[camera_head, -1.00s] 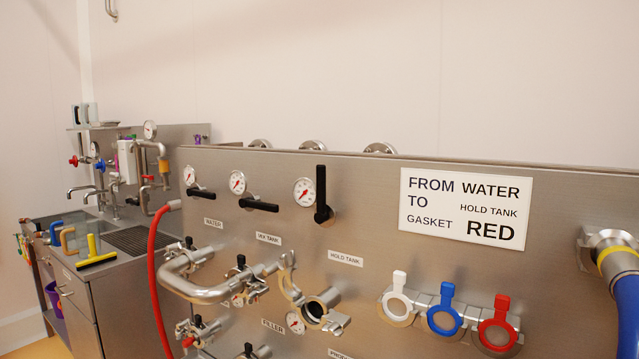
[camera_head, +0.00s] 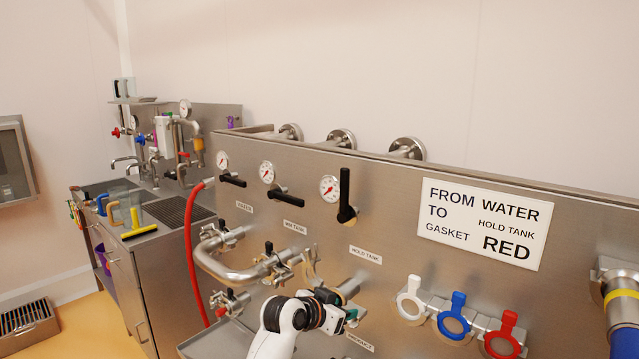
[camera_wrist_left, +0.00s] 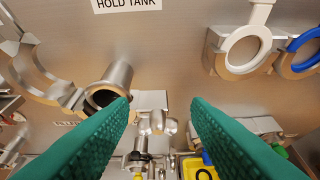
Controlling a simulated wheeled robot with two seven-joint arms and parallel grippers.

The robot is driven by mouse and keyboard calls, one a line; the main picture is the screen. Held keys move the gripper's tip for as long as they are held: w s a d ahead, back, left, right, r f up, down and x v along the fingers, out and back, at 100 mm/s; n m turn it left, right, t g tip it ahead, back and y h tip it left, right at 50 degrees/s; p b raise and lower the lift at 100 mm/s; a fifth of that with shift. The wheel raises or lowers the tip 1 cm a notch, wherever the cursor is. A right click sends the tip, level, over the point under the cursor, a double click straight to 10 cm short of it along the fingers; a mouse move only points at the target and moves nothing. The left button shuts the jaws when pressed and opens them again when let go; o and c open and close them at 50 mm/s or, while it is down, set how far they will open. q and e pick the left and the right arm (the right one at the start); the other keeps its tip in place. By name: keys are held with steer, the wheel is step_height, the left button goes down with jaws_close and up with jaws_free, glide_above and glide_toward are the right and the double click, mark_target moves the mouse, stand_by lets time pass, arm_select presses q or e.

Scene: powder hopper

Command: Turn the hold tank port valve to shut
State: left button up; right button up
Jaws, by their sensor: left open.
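The hold tank port valve has a black lever handle (camera_head: 345,193) standing upright on the steel panel, beside a round gauge (camera_head: 330,188) and above the HOLD TANK label (camera_head: 365,255). My left gripper (camera_head: 352,316) is below the lever and label, in front of the panel, with nothing between its fingers. In the left wrist view its two green ribbed fingers (camera_wrist_left: 160,108) are apart. An open pipe port (camera_wrist_left: 108,88) is just beyond the left finger there. The lever is outside the wrist view. My right gripper is in neither view.
Two other black levers (camera_head: 232,180) (camera_head: 288,196) lie nearly level to the left. A bent steel pipe (camera_head: 230,265) juts from the panel. White, blue (camera_head: 455,318) and red gaskets hang at right, near a blue hose (camera_head: 624,342). A sign (camera_head: 480,222) is above.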

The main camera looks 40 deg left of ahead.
arm_select(q)
steer(key=w+a+r+t, duration=0.1)
steer(key=a+r+t, duration=0.2)
steer(key=r, duration=1.1)
steer(key=t, duration=0.3)
glide_toward(342, 187)
steer(key=w, duration=0.3)
steer(key=shift+n, duration=0.3)
steer(key=shift+w+d+r+p, duration=0.1)
steer(key=shift+w+d+p, duration=0.1)
steer(key=shift+w, duration=1.8)
steer(key=shift+w+d+r+p, duration=0.1)
steer(key=shift+w+r+p, duration=0.1)
steer(key=shift+w, duration=1.8)
steer(key=shift+c, duration=0.5)
